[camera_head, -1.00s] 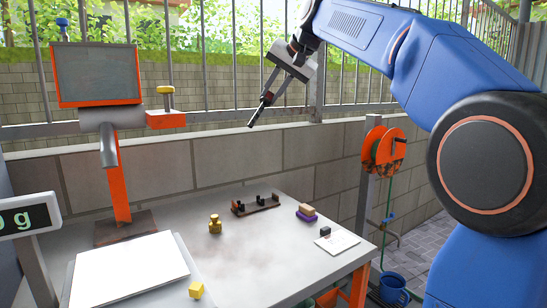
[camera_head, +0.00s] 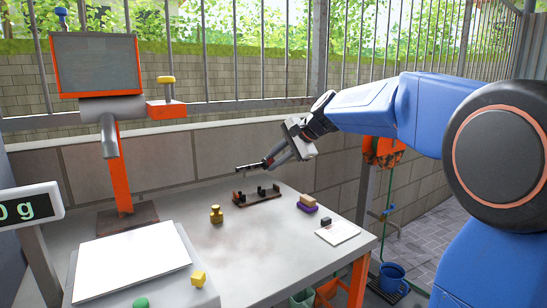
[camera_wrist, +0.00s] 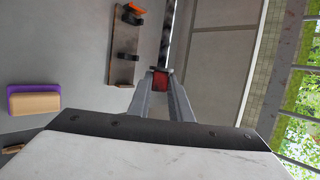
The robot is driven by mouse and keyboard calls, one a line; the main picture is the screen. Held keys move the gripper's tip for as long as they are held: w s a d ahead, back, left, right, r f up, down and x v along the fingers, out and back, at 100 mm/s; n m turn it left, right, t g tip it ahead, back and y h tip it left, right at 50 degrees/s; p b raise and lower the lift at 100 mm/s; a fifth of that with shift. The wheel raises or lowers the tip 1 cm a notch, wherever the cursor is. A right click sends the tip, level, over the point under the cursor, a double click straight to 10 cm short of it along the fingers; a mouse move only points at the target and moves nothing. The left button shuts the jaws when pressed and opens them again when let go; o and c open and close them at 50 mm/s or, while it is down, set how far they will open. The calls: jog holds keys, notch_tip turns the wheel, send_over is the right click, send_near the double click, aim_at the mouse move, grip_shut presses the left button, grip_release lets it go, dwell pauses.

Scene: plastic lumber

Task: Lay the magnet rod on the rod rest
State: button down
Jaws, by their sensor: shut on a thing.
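The magnet rod (camera_head: 249,168) is a thin dark stick with a red section near my gripper (camera_head: 271,160). My gripper is shut on it at the red section. In the head view the rod points left, close to level, above the table. The rod rest (camera_head: 258,198) is a brown wooden base with black uprights, standing on the table below the rod. In the wrist view the rod (camera_wrist: 167,38) runs up from my gripper fingers (camera_wrist: 160,88). The rod rest (camera_wrist: 123,67) lies left of it there, apart from it in the picture.
A brass weight (camera_head: 216,215) stands left of the rest. A tan block on a purple base (camera_head: 307,207) lies right of it. A white card (camera_head: 341,235) with a dark block is at the right edge.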

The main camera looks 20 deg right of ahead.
aim_at(274, 194)
jog(key=shift+f, duration=3.9)
jog(key=c, duration=1.5)
grip_release()
jog(key=shift+c, duration=0.2)
jog(key=shift+f, duration=0.1)
jog(key=shift+s, duration=0.1)
jog(key=v, duration=1.7)
jog(key=shift+d+r, duration=0.2)
jog(key=shift+r, duration=0.1)
